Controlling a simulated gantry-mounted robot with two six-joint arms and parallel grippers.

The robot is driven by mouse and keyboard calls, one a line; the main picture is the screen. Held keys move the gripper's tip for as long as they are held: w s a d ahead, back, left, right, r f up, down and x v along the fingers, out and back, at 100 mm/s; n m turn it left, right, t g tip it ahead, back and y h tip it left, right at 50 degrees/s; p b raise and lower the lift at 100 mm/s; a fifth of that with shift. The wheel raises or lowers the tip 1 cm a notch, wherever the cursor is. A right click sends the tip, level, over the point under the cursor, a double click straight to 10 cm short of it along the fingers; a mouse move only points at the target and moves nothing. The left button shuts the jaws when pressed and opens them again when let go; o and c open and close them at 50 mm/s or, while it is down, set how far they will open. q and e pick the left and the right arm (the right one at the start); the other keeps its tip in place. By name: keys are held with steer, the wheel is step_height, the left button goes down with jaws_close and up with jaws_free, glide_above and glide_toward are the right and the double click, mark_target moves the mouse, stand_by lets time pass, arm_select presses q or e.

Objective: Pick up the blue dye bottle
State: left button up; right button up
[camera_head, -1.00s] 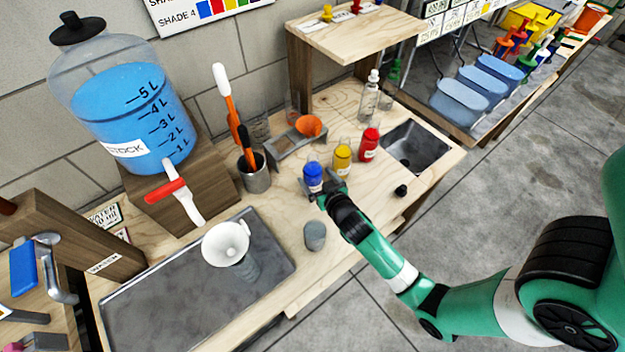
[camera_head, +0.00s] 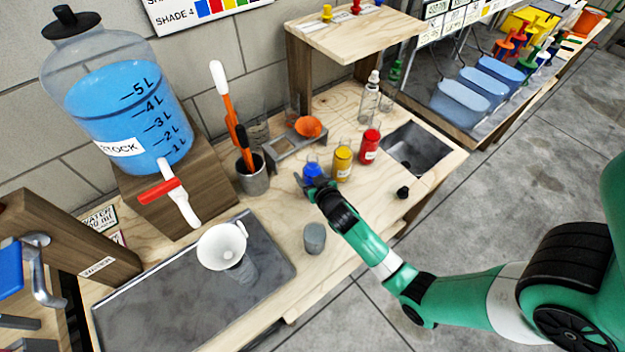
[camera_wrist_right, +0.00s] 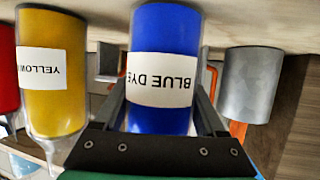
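The blue dye bottle (camera_head: 312,172) stands on the wooden counter at the left end of a row of dye bottles. My right gripper (camera_head: 316,182) reaches in from the right, and its fingers hide the bottle's lower part. In the right wrist view, the blue bottle (camera_wrist_right: 163,65) appears upside down with its "BLUE DYE" label facing the camera. It is between the two open fingers (camera_wrist_right: 163,108), one on each side. Firm contact is not visible. My left gripper is not in view.
The yellow bottle (camera_head: 342,163) stands close to the right of the blue one, with the red bottle (camera_head: 369,147) beyond. A grey cup (camera_head: 314,238) stands in front. A funnel (camera_head: 222,246) is over the metal tray (camera_head: 150,312). A sink (camera_head: 418,148) lies to the right.

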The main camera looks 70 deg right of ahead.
mark_target(321, 170)
jaws_close()
steer(key=shift+r, duration=0.15)
steer(key=r+p, duration=0.2)
steer(key=r, duration=0.2)
steer(key=shift+s+a+r+p, duration=0.15)
steer(key=shift+s+r+p, duration=0.15)
steer(key=shift+s+p, duration=0.1)
steer(key=s+r+p, duration=0.1)
steer(key=s+r, duration=0.1)
steer(key=s+a+r+p, duration=0.1)
steer(key=r+p, duration=0.1)
steer(key=shift+s+a+r, duration=0.1)
steer(key=shift+s+r, duration=0.25)
steer(key=shift+s, duration=0.05)
steer(key=s+a+r+p, duration=0.2)
steer(key=s+r, duration=0.1)
steer(key=s, duration=0.6)
steer(key=shift+a+r, duration=0.25)
steer(key=shift+a, duration=0.15)
